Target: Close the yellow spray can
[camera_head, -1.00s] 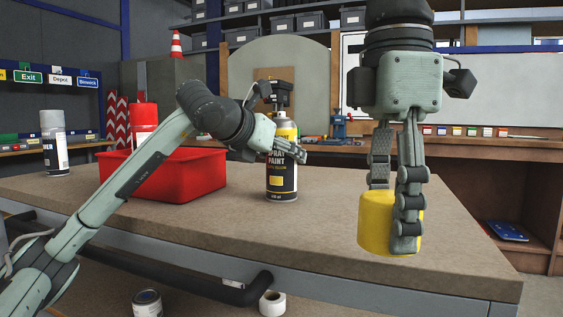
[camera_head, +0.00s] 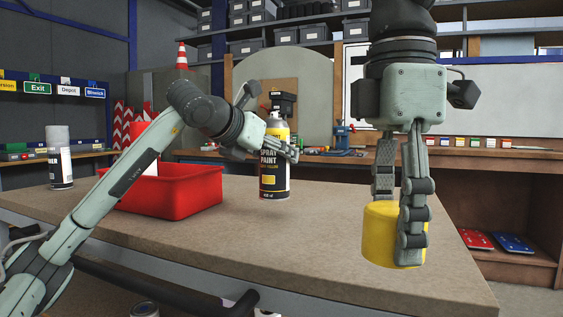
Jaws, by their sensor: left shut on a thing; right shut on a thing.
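The yellow spray can (camera_head: 273,178) stands upright on the workbench, with a black label reading spray paint. My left gripper (camera_head: 284,150) is shut on the can's upper part; its fingers hide some of the can there. My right gripper (camera_head: 401,225) points down and is shut on the yellow cap (camera_head: 380,236). The cap is in front of and to the right of the can, apart from it, near the bench's front edge. One finger covers the cap's right part.
A red bin (camera_head: 172,192) stands left of the can, with a red-topped can partly hidden in it. A white-grey can (camera_head: 60,160) stands at the far left. The workbench (camera_head: 330,220) is clear between can and cap. A blue vise (camera_head: 342,138) is behind.

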